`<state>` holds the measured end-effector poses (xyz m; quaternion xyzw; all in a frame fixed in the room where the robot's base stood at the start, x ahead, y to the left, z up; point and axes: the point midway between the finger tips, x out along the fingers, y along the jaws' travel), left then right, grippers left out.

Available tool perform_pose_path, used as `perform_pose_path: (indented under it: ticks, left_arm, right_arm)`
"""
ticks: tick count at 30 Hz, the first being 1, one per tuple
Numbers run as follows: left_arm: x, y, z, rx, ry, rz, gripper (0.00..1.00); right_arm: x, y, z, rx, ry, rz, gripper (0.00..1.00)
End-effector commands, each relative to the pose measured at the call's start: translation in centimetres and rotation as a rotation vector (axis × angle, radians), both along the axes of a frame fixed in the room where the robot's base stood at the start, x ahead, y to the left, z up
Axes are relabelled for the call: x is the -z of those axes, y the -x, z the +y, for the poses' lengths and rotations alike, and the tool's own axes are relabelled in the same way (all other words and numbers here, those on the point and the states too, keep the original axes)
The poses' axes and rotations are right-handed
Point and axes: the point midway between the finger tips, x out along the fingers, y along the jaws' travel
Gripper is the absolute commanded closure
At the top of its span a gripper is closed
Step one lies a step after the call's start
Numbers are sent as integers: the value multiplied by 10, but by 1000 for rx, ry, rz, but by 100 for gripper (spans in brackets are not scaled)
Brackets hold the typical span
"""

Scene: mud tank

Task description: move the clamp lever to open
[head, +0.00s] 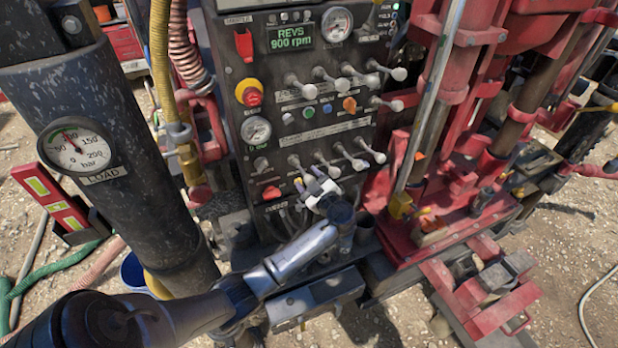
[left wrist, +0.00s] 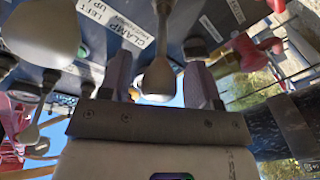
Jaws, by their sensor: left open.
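The dark control panel (head: 300,110) carries a lower row of levers with pale knobs. My left gripper (head: 312,182) is at the left end of that row. In the left wrist view its two fingers are open, one on each side of a lever with a pale rounded knob (left wrist: 158,78). A label reading "CLAMP" (left wrist: 128,29) lies beside this lever, so it appears to be the clamp lever. Whether the fingers touch the knob I cannot tell. In the head view the gripper largely hides this lever.
Neighbouring lower levers (head: 345,155) stand close to the right. An upper lever row (head: 340,80) and a red button (head: 252,95) are above. A large knob (left wrist: 45,32) is close in the left wrist view. A black column with a LOAD gauge (head: 75,150) stands left; red machinery (head: 455,190) stands right.

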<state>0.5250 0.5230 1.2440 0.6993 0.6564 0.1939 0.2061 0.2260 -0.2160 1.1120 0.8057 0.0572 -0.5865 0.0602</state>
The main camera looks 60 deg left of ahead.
Motion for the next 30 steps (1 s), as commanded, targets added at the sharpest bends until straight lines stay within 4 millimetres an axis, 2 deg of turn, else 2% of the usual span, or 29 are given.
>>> perform_pose_path:
  ticks: [9,27,30]
  left_arm:
    - [0,0,2,0,0,-1,43]
    - [0,0,1,-1,1,-1,99]
    - [0,0,1,-1,1,-1,100]
  right_arm:
    - [0,0,-2,-6,8,0,57]
    - [0,0,-1,-3,4,-1,57]
    - [-1,0,0,-2,2,0,57]
